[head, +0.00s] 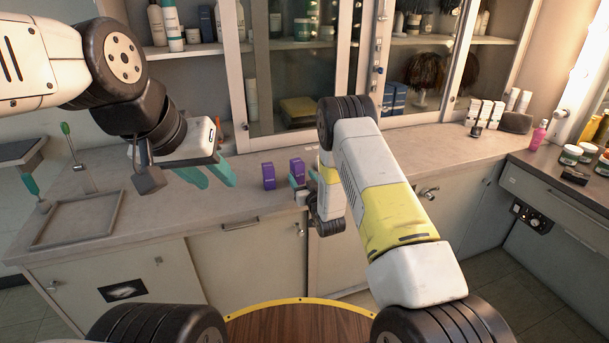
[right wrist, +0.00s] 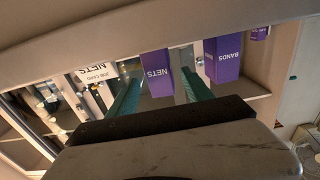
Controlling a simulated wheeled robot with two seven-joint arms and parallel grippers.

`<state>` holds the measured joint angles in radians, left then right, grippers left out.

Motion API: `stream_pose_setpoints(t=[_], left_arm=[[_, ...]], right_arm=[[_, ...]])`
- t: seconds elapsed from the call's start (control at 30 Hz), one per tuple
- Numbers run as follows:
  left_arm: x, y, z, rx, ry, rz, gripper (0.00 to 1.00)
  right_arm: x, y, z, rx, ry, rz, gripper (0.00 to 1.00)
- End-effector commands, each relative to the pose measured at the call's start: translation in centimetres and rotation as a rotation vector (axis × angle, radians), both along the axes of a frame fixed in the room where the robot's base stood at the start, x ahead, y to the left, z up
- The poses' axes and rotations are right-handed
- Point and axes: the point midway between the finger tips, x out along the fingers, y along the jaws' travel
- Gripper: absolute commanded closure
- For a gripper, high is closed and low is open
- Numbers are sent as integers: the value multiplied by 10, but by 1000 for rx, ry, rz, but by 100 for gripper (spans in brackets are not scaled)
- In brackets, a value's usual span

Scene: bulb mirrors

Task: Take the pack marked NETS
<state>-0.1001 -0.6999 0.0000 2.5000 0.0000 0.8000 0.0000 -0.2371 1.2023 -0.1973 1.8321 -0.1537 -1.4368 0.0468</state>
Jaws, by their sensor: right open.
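A purple pack marked NETS (right wrist: 156,68) stands in the right wrist view, in the gap between the two teal fingers of my right gripper (right wrist: 160,80). The fingers are open, and I cannot tell whether they touch it. A purple pack marked BANDS (right wrist: 222,58) stands to its right. In the head view two purple packs, a left one (head: 268,176) and a right one (head: 297,168), stand on the counter; their labels are unreadable there. My right gripper (head: 303,178) is low beside the right one, partly hidden by my arm. My left gripper (head: 219,185) is open and empty, left of the packs.
A card reading JOB CARD NETS (right wrist: 97,72) is left of the packs. Another small purple item (right wrist: 260,33) is at the far right. A flat tray (head: 75,220) lies on the counter's left. Glass-fronted cabinets (head: 300,75) stand behind. Bare counter (head: 165,205) lies left of the packs.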

Motion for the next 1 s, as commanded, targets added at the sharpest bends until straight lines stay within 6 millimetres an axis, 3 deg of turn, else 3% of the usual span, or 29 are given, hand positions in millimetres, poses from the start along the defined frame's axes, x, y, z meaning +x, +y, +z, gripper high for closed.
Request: stream_pose_setpoints(t=[0.23, 0.87, 1.0], left_arm=[[0, 0, 0, 0, 0, 0, 64], [0, 0, 0, 0, 0, 0, 64], [0, 0, 0, 0, 0, 0, 64]], right_arm=[[27, 8, 0, 0, -1, -1, 41], [32, 11, 0, 0, 1, 0, 41], [32, 11, 1, 0, 0, 0, 65]])
